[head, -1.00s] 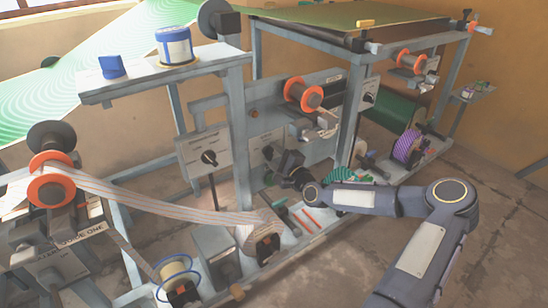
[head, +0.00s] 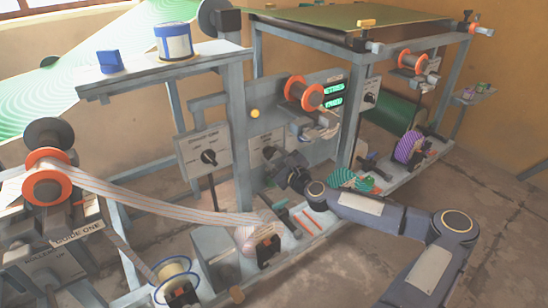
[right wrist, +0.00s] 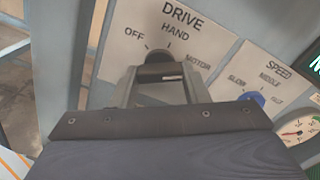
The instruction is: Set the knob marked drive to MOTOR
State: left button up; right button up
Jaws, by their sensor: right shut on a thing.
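The drive panel (right wrist: 118,30) is a pale plate marked DRIVE, with OFF on the left, HAND at the top and MOTOR on the right. Its dark knob (right wrist: 159,56) sits between the fingertips of my right gripper (right wrist: 160,77), which is shut on it. The fingers hide much of the knob, and I cannot tell where its pointer stands. In the head view my right gripper (head: 275,168) is against the drive panel (head: 264,146), hiding its lower part. My left gripper is not in view.
A SPEED panel (right wrist: 258,70) with a blue knob (right wrist: 253,98) is right of the drive panel, with a round gauge (right wrist: 297,131) below it. Green displays (head: 333,95) and a yellow lamp (head: 255,113) are lit. Another knob panel (head: 204,152) stands left.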

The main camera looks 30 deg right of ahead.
jog(key=shift+f, duration=0.1)
dwell(0.3)
jog(key=o, duration=1)
jog(key=s, duration=0.5)
jog(key=s+p, duration=0.1)
jog(key=s, duration=0.2)
jog(key=shift+d, duration=0.35)
jog(key=shift+w, duration=0.1)
